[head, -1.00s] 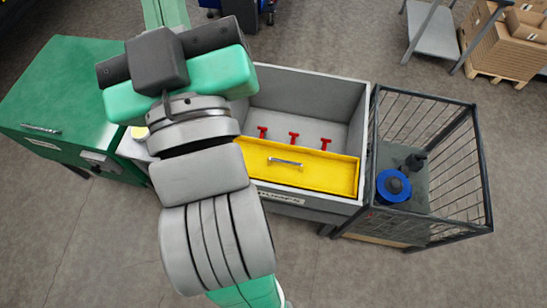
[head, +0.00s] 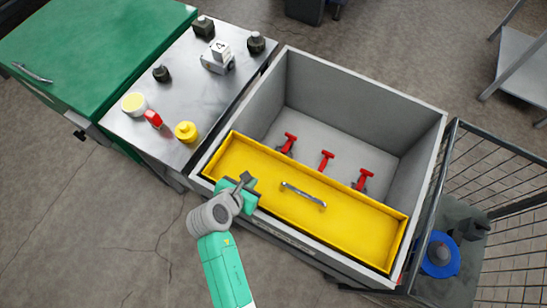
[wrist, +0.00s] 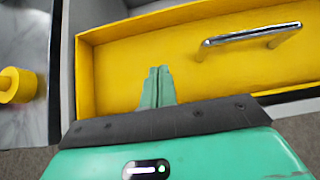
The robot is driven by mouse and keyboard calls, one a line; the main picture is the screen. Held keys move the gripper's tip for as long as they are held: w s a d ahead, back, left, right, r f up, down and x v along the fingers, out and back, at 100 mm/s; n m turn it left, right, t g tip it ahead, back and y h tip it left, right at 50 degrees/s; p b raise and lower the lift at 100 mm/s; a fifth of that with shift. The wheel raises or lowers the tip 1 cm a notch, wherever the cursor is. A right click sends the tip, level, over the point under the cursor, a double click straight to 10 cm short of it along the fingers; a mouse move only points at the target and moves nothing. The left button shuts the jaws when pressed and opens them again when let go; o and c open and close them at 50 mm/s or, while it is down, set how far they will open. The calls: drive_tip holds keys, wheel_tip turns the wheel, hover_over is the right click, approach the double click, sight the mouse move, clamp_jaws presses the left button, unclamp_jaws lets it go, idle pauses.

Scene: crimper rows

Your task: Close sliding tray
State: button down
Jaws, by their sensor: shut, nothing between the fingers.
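The yellow sliding tray (head: 340,226) lies across the front part of a grey bin (head: 420,110), with a metal bar handle (head: 303,194) on its floor side. The handle also shows in the wrist view (wrist: 250,35). Three red tools (head: 327,160) stand in the open part of the bin behind the tray. My gripper (head: 247,179) is over the left end of the tray, left of the handle and apart from it. In the wrist view its green fingers (wrist: 157,86) are together and empty, in front of the yellow surface. I cannot tell whether they touch the tray.
A metal-topped bench (head: 185,85) left of the bin holds several small black and yellow items and a red one. A green cabinet (head: 90,50) stands farther left. A wire cage (head: 500,190) with a blue reel (head: 438,258) is at the right. Floor is clear at lower left.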

sight(275, 157)
drive_tip(key=b+x, duration=0.4)
drive_tip(key=x, duration=0.6)
drive_tip(key=shift+f, duration=0.1)
drive_tip(key=w, duration=0.1)
drive_tip(key=w+d+b, duration=0.1)
drive_tip(key=w, duration=0.1)
drive_tip(key=shift+w+d+r, duration=0.1)
drive_tip(key=shift+d+r, duration=0.15)
drive_tip(key=shift+d, duration=0.05)
drive_tip(key=shift+w+d, duration=0.15)
